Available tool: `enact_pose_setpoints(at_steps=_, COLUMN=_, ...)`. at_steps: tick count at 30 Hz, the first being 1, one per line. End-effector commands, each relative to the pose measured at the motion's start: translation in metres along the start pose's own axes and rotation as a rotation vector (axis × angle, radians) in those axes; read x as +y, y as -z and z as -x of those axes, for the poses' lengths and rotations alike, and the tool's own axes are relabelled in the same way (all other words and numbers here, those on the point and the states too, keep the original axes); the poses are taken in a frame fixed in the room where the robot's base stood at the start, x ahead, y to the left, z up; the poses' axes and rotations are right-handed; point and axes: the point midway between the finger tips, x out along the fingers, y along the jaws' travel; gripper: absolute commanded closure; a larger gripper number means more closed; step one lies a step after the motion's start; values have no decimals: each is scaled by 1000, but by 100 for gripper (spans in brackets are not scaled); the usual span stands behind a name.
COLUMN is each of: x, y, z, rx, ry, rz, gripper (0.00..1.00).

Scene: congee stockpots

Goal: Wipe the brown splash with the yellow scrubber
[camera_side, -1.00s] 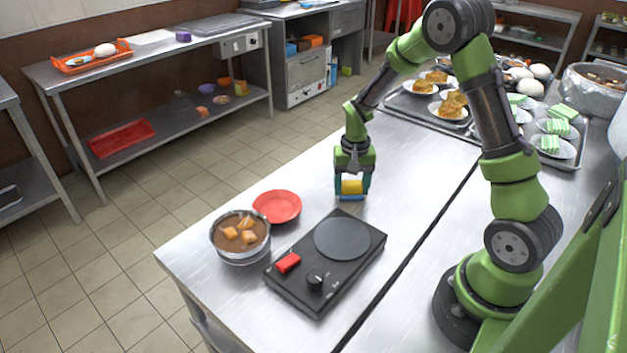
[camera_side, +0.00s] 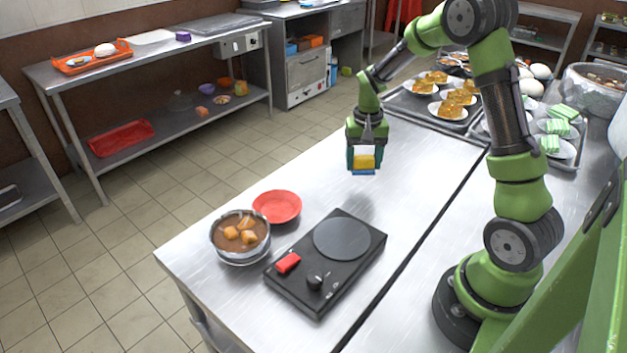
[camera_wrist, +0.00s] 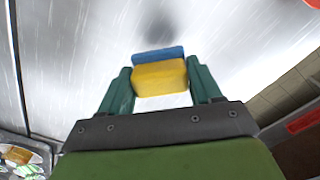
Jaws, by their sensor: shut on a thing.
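My gripper (camera_side: 364,158) is shut on the yellow scrubber (camera_side: 364,162), which has a blue layer on its underside. The scrubber also shows in the wrist view (camera_wrist: 160,78), squeezed between the two green fingers. It is held above the steel counter (camera_side: 300,180), with a soft dark shadow on the metal beyond it in the wrist view. I see no brown splash on the bare counter in either view now.
A black hot plate (camera_side: 330,260) with a red switch, a red plate (camera_side: 277,206) and a pot of brown stew (camera_side: 240,235) stand on the near counter. A tray (camera_side: 425,108) of plated food lies at the back. The counter's middle is clear.

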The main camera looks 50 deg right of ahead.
Motion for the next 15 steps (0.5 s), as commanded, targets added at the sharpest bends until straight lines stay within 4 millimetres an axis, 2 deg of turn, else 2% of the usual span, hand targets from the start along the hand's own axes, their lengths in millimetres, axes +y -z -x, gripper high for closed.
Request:
enact_pose_setpoints(at_steps=9, x=0, y=0, z=27, rx=2, ry=1, rz=1, gripper=65)
enact_pose_setpoints(at_steps=15, x=0, y=0, z=30, rx=1, ry=1, rz=0, gripper=65)
